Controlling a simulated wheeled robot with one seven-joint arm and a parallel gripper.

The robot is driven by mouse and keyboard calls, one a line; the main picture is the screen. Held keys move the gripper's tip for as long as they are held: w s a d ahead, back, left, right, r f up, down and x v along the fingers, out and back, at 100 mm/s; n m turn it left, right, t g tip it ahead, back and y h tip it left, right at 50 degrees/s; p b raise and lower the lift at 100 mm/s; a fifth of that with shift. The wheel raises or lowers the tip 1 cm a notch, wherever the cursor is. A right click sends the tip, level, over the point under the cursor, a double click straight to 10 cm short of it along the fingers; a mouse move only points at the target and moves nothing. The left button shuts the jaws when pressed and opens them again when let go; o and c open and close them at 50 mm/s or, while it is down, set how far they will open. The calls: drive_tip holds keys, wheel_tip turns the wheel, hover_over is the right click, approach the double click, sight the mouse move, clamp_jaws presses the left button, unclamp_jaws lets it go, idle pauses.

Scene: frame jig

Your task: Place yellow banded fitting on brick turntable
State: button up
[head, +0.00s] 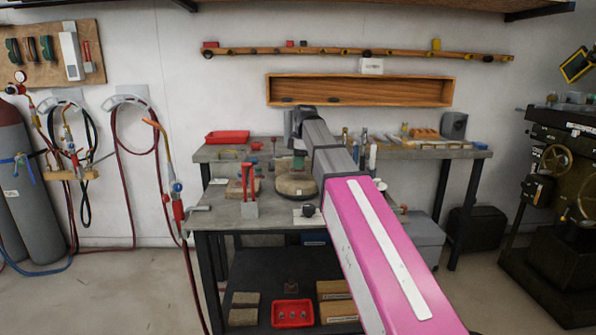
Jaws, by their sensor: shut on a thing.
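The brick turntable (296,187), a round dark base topped with tan brick, stands on the front workbench. My pink and grey arm reaches over the bench from the lower right. My gripper (299,153) points down above the turntable, mostly hidden by my dark wrist. It is shut on a small piece, taken to be the yellow banded fitting. A greenish patch shows at the bottom of the gripper, just over the brick. The yellow band cannot be made out. I cannot tell whether the piece touches the brick.
A red-handled tool (248,184) stands in a block left of the turntable. Bricks (236,190) lie behind it. A black knob on a pale plate (308,211) is at the front edge. A red tray (227,137) lies on the rear bench. Gas hoses hang at left.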

drive_tip(key=shift+f, duration=1.5)
drive_tip(key=shift+f, duration=0.15)
drive_tip(key=o, duration=1)
wheel_tip(320, 180, up, 12)
drive_tip(key=d, duration=0.1)
drive_tip(key=shift+d, duration=0.4)
